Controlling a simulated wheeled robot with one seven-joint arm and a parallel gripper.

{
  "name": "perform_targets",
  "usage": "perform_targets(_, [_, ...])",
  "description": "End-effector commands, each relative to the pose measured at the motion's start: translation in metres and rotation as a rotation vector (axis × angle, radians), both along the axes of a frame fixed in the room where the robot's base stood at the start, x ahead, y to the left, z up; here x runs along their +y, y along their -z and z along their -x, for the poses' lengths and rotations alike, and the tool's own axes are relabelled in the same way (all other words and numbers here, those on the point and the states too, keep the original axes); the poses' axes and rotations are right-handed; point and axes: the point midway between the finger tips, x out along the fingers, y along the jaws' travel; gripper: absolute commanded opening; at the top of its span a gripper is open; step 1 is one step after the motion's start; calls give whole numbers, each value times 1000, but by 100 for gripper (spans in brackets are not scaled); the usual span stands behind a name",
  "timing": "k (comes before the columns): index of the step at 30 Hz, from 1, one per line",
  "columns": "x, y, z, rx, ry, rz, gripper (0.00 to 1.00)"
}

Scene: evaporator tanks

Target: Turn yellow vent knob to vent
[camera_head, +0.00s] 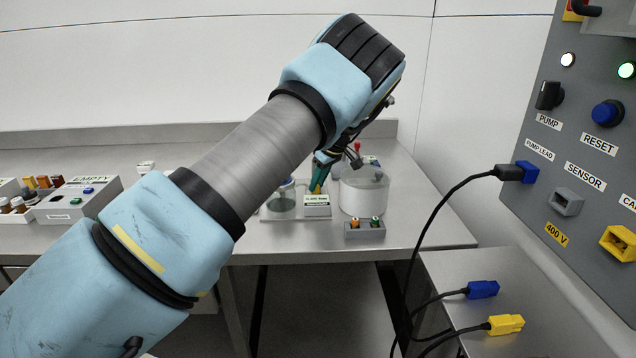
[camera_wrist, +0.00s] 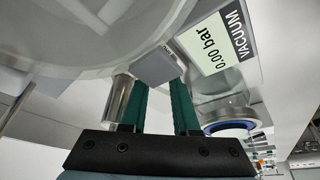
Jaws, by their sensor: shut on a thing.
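My gripper (camera_head: 318,174) points down at the tank group on the bench. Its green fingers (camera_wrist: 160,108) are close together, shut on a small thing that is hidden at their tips. I cannot make out the yellow vent knob in either view; the fingertips sit behind a grey block (camera_wrist: 155,66) in the wrist view. A large white round tank (camera_head: 364,192) stands right of the fingers, and it fills the upper left of the wrist view (camera_wrist: 75,35). A display box (camera_head: 317,206) stands just below the fingers; its screen (camera_wrist: 208,44) reads VACUUM 0.00 bar.
A glass vessel with a blue ring (camera_head: 283,197) stands left of the fingers. A small grey block with orange and green knobs (camera_head: 364,229) sits in front of the tank. A control panel (camera_head: 590,150) with plugs and cables is at right. A tray of vials (camera_head: 40,217) is at left.

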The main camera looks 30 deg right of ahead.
Motion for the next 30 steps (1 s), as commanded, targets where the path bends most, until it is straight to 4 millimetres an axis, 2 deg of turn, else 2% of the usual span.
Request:
perform_targets(2, [0,0,0,1,-1,1,0])
perform_targets(3, [0,0,0,1,-1,1,33])
perform_targets(10, [0,0,0,1,0,0,59])
perform_targets(20, [-1,-4,2,-1,1,2,59])
perform_targets(23, [-4,-14,6,-1,2,3,59])
perform_targets(30, [-10,-57,23,-2,1,5,59])
